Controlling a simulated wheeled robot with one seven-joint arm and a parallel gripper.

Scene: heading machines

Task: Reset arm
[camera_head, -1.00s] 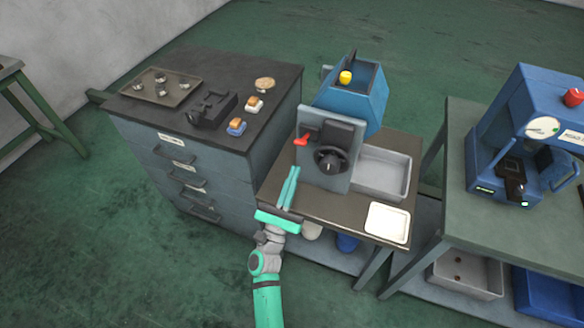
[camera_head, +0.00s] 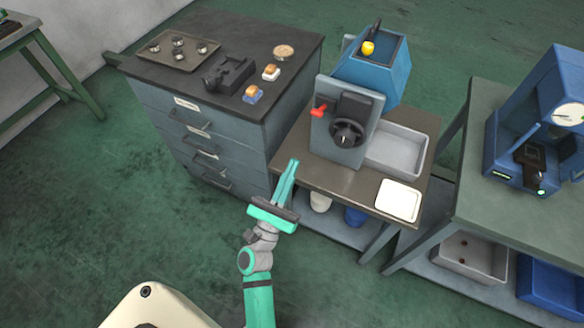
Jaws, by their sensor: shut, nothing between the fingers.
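My gripper (camera_head: 291,165) is at the end of my teal arm in the lower middle of the head view. Its two long teal fingers are together with nothing between them. The fingertips point up in the picture, over the near left corner of the brown bench (camera_head: 325,182), left of the heading machine (camera_head: 342,138). I cannot tell their height above the bench top.
A drawer cabinet (camera_head: 187,128) stands left, carrying a tray (camera_head: 172,50), a black vise-like block (camera_head: 230,75) and small parts. A grey bin (camera_head: 397,150) and white tray (camera_head: 398,201) are on the bench. A blue press (camera_head: 540,125) stands right. Floor at lower left is open.

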